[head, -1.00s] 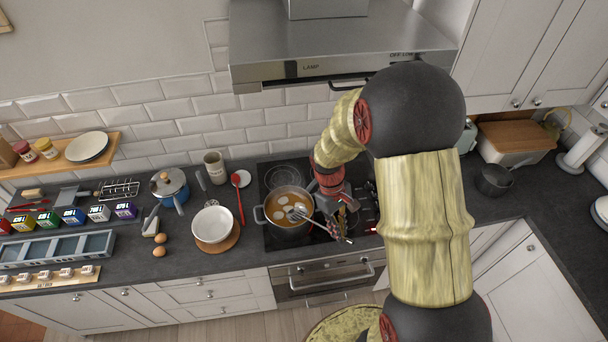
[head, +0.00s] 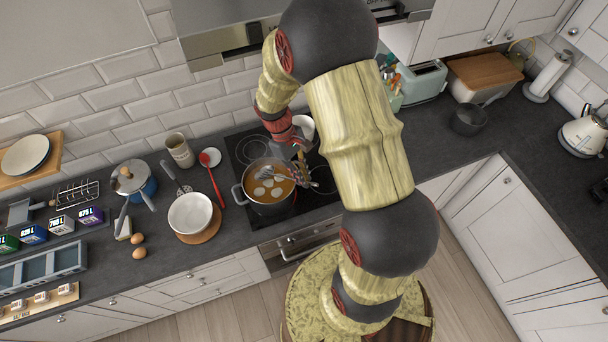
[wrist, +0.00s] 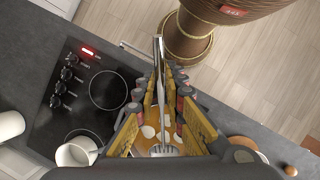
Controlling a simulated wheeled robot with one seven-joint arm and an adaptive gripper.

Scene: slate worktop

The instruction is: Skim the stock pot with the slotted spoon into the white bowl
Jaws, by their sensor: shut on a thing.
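My gripper (head: 300,166) is shut on the slotted spoon (wrist: 159,60); the handle runs between the yellow-padded fingers, which also show in the wrist view (wrist: 163,100). The spoon's slotted head (wrist: 165,150) is over or in the stock pot; its exact depth cannot be told. The stock pot (head: 267,208) stands on the hob, with brown broth and several pale round patches (head: 260,190) in it. The white bowl (head: 190,213) stands left of the pot on a round wooden board (head: 205,236) and looks empty.
A red spoon (head: 216,184) on a white rest and a grey utensil (head: 174,177) lie behind the bowl. A white vessel (head: 303,126) stands behind my gripper. Little worktop is free between bowl and hob.

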